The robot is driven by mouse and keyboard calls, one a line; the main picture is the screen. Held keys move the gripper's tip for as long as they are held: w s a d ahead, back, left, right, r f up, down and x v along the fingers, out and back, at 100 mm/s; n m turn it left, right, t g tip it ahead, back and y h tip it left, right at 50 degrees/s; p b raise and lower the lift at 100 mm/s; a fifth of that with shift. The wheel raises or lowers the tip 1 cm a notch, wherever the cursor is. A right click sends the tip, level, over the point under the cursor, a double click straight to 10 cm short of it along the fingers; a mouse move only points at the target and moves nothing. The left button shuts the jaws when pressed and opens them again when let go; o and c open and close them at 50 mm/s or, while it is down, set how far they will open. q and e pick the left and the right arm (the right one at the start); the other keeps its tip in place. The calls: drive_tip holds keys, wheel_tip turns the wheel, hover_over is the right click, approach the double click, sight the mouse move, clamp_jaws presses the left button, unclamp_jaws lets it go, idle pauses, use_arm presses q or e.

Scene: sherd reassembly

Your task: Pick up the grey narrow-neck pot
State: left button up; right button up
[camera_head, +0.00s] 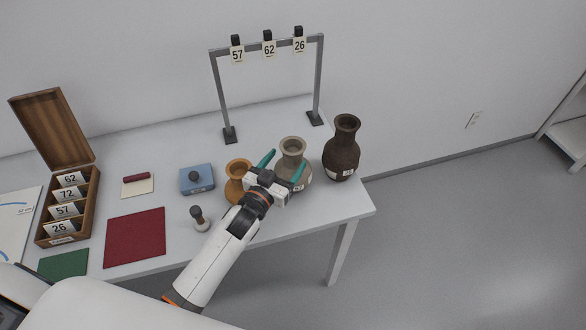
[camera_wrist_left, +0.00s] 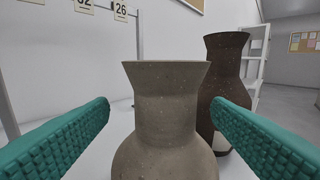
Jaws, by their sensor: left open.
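The grey narrow-neck pot (camera_head: 293,147) stands upright on the white table, between an orange pot and a dark brown pot. It also fills the middle of the left wrist view (camera_wrist_left: 166,110), its flared rim and neck in sight. My left gripper (camera_head: 281,169) is open, its teal fingers on either side of the grey pot. In the left wrist view the fingers (camera_wrist_left: 160,135) flank the pot with gaps at its neck. The pot's lower body is partly hidden by the gripper in the head view. My right gripper is not in view.
The dark brown pot (camera_head: 342,150) stands close on the right and the orange pot (camera_head: 236,182) close on the left. A metal frame (camera_head: 219,92) with number tags rises behind. A small stamp (camera_head: 199,218), blue pad (camera_head: 197,180), red mat (camera_head: 135,238) and wooden box (camera_head: 84,222) lie left.

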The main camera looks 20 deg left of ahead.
sight(296, 150)
use_arm(q)
drive_tip(key=w, duration=0.1)
drive_tip(key=w+d, duration=0.1)
drive_tip(key=w, duration=0.3)
drive_tip(key=shift+w+d+f+p, duration=0.25)
drive_tip(key=shift+p, duration=0.05)
clamp_jaws()
drive_tip(key=shift+r, duration=0.25)
